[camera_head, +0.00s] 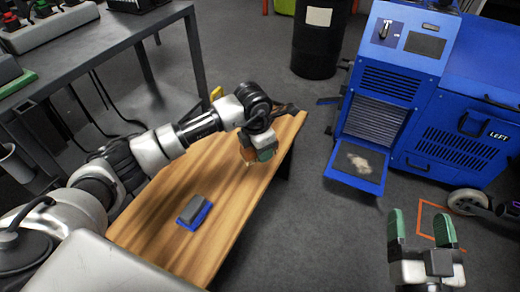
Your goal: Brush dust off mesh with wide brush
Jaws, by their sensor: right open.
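A low panel (375,185) sticks out from the front of the blue machine, with a tan dust patch (362,163) on its dark surface; it looks like the mesh. A grey and blue block (194,211) lies on the wooden bench. A dark, flat object (286,110) lies at the bench's far end, partly behind my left wrist. I cannot tell which of these two is the wide brush. My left gripper (257,155) points down over the far part of the bench; its jaw state is unclear. My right gripper (422,228) is open and empty, below and right of the panel.
The wooden bench (228,225) has bare room around the block. The blue machine (435,110) stands at the right, with a caster wheel beside it. A black drum (318,45) stands behind. A grey metal table (110,40) is at upper left. The floor between bench and machine is clear.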

